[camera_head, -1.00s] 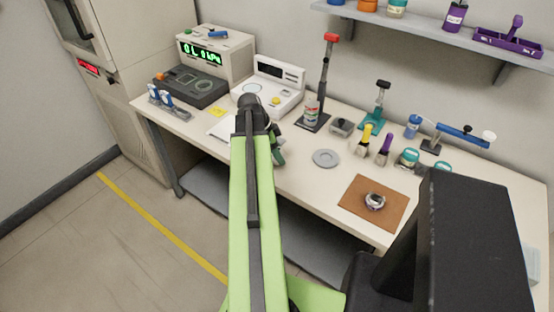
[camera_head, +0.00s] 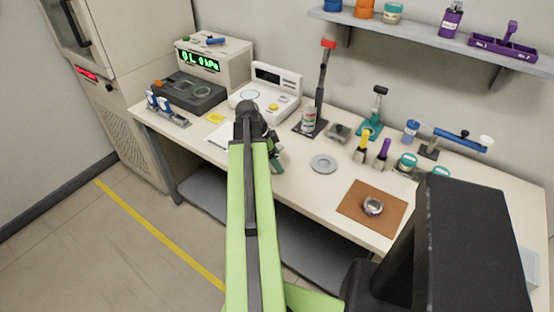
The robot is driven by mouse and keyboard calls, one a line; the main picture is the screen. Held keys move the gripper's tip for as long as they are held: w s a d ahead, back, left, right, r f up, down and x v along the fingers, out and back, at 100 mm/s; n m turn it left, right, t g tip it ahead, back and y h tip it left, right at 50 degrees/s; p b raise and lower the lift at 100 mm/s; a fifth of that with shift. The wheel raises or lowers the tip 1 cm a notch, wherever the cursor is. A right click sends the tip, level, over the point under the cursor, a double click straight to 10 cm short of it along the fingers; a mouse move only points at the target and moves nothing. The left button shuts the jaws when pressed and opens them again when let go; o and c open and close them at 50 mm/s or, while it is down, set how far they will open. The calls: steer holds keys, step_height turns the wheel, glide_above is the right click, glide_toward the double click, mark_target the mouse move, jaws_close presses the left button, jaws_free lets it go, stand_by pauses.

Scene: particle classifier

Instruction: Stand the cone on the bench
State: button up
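My gripper (camera_head: 274,152) is at the far end of my green arm, over the front part of the bench (camera_head: 300,178), left of a grey disc. The arm's dark end joint hides most of it. A dark green piece shows beside it at the arm's end; I cannot tell if it is the cone held there or something else. I cannot see the finger gap. No thing standing on the bench is clearly recognisable as the cone.
A grey disc (camera_head: 323,164) and a brown mat (camera_head: 352,209) with a small round ring part (camera_head: 373,206) lie right of my gripper. A red-topped stand (camera_head: 322,90), a white scale (camera_head: 277,97) and bottles stand behind. Bench between disc and mat is clear.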

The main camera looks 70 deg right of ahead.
steer(key=p+v, duration=1)
steer(key=v, duration=0.2)
steer(key=w+a+f+n+t, duration=0.1)
steer(key=w+a+n+t, duration=0.1)
steer(key=w+a+n, duration=1.95)
steer(key=a, duration=0.8)
steer(key=w+a+n+t+y, duration=0.1)
steer(key=w+a+n, duration=0.3)
steer(key=a, duration=0.9)
steer(key=w+a+n+y, duration=0.1)
steer(key=w+a+n, duration=0.3)
steer(key=a, duration=0.9)
steer(key=shift+w+f+n+t, duration=0.35)
steer(key=shift+w+f+t, duration=0.1)
steer(key=shift+w, duration=0.1)
